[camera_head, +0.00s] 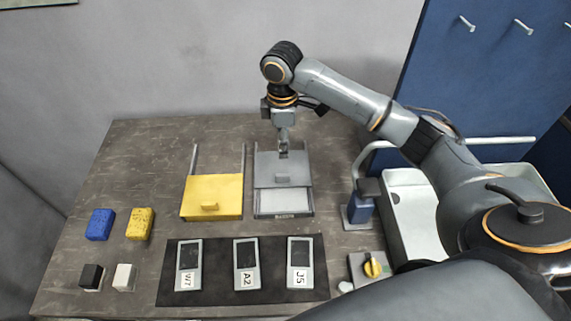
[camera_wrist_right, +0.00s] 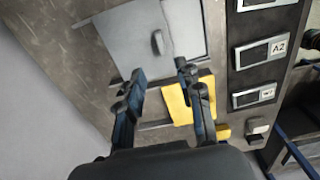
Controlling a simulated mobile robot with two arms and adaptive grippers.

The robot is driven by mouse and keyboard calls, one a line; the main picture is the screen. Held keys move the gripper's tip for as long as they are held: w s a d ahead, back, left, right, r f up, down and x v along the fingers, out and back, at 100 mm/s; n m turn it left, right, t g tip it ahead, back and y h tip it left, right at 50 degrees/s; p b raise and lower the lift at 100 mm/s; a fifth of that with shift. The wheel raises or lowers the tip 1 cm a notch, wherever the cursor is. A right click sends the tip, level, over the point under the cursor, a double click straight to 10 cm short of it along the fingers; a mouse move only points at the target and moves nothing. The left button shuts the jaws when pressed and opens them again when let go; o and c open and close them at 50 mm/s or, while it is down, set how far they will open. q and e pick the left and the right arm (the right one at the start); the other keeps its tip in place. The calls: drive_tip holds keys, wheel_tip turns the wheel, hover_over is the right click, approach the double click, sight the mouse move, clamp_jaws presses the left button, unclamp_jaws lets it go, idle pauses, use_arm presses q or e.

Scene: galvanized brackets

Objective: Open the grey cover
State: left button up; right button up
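The grey cover (camera_head: 283,167) is a flat plate with a small block handle (camera_head: 283,181) near its front edge. It sits slid part way back on its box, and a pale strip of the box (camera_head: 284,203) shows in front of it. The cover also shows in the wrist view (camera_wrist_right: 125,38), with its handle (camera_wrist_right: 157,42). My right gripper (camera_head: 283,154) is above the rear part of the cover, behind the handle. In the wrist view its fingers (camera_wrist_right: 161,75) are apart with nothing between them. My left gripper is not in view.
A yellow cover (camera_head: 211,190) with bare rails behind it is just left. Several labelled devices lie on a black mat (camera_head: 217,296) in front. Blue and yellow sponges (camera_head: 139,224) are at left. A blue post (camera_head: 360,209) and a white tray (camera_head: 392,200) stand at right.

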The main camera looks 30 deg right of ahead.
drive_tip(key=p, duration=0.1)
hover_over(283, 175)
drive_tip(key=f, duration=0.5)
drive_tip(key=shift+s+a+f, duration=0.1)
drive_tip(key=shift+a, duration=0.15)
drive_tip(key=f, duration=0.2)
drive_tip(key=f+p, duration=0.1)
drive_tip(key=f, duration=0.3)
drive_tip(key=shift+d, duration=0.25)
drive_tip(key=shift+f, duration=0.7)
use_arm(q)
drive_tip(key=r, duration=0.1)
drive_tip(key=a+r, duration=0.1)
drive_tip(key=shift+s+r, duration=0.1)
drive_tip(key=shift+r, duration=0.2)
use_arm(e)
clamp_jaws()
